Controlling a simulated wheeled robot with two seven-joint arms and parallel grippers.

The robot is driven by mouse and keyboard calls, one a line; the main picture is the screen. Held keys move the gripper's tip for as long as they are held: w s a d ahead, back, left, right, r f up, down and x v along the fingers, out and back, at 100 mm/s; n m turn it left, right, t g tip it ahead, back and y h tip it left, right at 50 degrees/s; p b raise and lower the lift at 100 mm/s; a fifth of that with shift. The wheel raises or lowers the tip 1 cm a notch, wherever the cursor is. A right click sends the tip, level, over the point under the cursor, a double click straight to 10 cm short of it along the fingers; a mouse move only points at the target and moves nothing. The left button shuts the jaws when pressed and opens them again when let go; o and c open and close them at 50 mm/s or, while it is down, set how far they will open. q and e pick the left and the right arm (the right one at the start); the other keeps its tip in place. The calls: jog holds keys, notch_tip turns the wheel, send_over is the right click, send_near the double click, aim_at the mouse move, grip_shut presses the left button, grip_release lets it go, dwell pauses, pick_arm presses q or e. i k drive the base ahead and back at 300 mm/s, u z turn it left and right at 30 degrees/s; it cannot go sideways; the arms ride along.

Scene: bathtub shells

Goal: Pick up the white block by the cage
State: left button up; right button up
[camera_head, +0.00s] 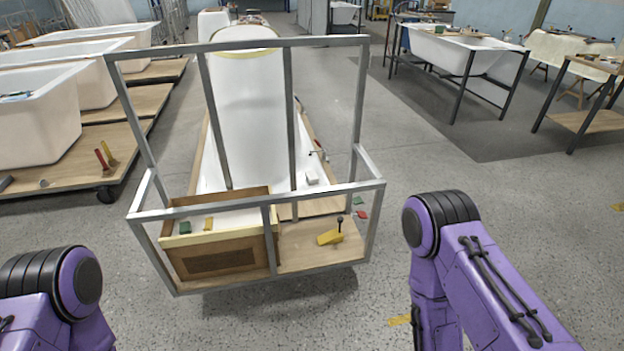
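A small white block (312,178) lies just behind the front rail of the grey metal cage (240,44), right of the cage's middle, near the edge of a white shell. No gripper touches it. My two purple arms show at the lower left and lower right. Both grippers are outside the picture, so their state is hidden.
A cardboard box (222,262) with a green and a yellow block on top sits inside the cage's front left. A yellow tool (329,237) lies on the wooden base (300,259). White tubs (40,118) stand left. Open floor lies right of the cage.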

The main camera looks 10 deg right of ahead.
aim_at(311, 177)
jog(key=z, duration=1)
jog(key=k, duration=1.3)
jog(key=z, duration=0.85)
jog(key=i, duration=1.55)
jog(key=u, duration=0.45)
jog(key=i, duration=3.35)
jog(key=u, duration=0.75)
jog(key=i, duration=2.3)
jog(key=u, duration=2.05)
jog(key=i, duration=1.25)
jog(key=u, duration=0.95)
jog(key=i, duration=0.25)
jog(key=u, duration=0.2)
